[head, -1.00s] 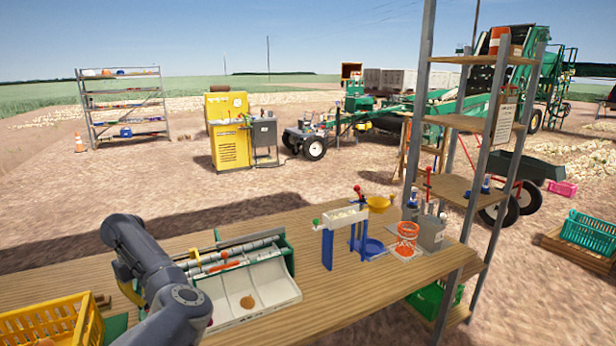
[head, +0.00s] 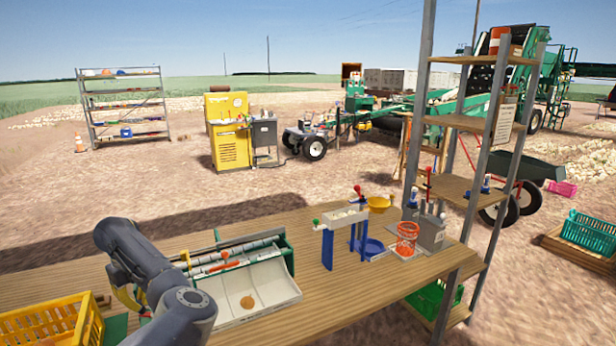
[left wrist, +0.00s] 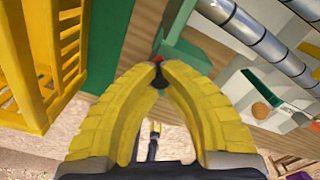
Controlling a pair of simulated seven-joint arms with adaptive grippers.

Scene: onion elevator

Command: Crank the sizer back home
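The sizer (head: 285,253), with green ends, grey rollers and a pale sloping tray, sits on the wooden bench. It also shows in the left wrist view as a green end (left wrist: 182,58) and grey rollers (left wrist: 240,22). A small red-and-black crank knob (left wrist: 157,61) shows at the tips of my left gripper (left wrist: 160,78). The yellow fingers curve in and nearly meet around it. In the head view my left gripper (head: 128,298) is mostly hidden behind my arm, at the left of the sizer. My right gripper is not seen in the head view.
A brown onion (head: 247,302) lies in the sizer's tray. A yellow crate (head: 60,322) stands left of my left arm. A blue stand (head: 328,246), a yellow funnel (head: 378,203) and an orange basket (head: 407,238) are at the right. The bench front is clear.

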